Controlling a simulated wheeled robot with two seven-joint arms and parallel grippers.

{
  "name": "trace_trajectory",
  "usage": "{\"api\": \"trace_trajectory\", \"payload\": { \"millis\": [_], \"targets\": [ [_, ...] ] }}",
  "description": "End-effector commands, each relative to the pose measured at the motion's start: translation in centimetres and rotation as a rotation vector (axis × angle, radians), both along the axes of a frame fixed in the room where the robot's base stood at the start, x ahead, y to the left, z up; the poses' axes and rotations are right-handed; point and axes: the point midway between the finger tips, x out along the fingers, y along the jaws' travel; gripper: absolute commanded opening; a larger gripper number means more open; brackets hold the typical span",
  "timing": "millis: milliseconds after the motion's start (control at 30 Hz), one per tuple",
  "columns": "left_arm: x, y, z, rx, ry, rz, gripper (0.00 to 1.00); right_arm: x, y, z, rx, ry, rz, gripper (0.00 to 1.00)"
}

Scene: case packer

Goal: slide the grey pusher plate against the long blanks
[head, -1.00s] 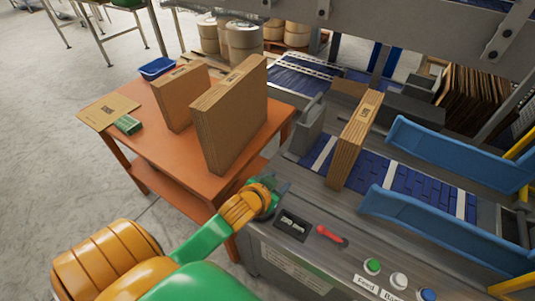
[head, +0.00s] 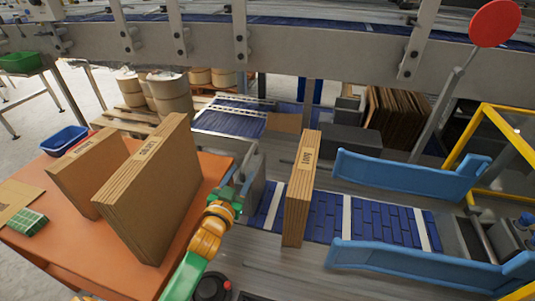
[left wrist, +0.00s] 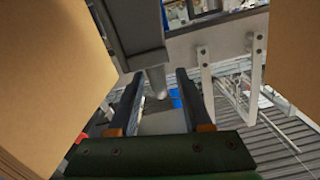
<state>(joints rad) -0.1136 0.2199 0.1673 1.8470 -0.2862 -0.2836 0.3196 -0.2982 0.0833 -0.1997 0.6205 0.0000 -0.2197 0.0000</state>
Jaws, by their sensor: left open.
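The grey pusher plate (head: 251,172) stands upright at the left end of the blue belt in the head view. The long blanks (head: 299,200), a brown upright stack, stand on the belt to its right, with a strip of bare belt between them. My left gripper (head: 229,193) is at the near left side of the plate. In the left wrist view my open fingers (left wrist: 160,98) have a grey rounded part between and beyond their tips, apparently the plate's handle; contact cannot be told. My right gripper is out of view.
Two cardboard stacks (head: 150,190) stand on the orange table (head: 60,225) left of my gripper, the larger one close to it. Blue guide rails (head: 405,175) flank the belt at right. A grey beam (head: 280,45) crosses above.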

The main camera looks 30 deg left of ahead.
Motion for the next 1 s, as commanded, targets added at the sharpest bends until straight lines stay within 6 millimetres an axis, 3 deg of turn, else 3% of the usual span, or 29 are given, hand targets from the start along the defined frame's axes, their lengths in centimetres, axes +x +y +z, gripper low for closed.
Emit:
{"api": "trace_trajectory", "payload": {
  "millis": [167,533,867,1000],
  "targets": [
    [0.9,0.7,0.7,0.014,-0.055,-0.001,0.5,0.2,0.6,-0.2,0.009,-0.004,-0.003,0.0],
    [6.5,2.0,0.6,0.013,-0.053,-0.001,0.5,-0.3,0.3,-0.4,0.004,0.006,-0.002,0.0],
    [7.2,2.2,0.6,0.014,-0.052,-0.002,0.5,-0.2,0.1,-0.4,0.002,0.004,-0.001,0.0],
    [7.2,2.2,0.6,0.014,-0.052,-0.002,0.17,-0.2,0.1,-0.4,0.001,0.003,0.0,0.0]
  ]
}}
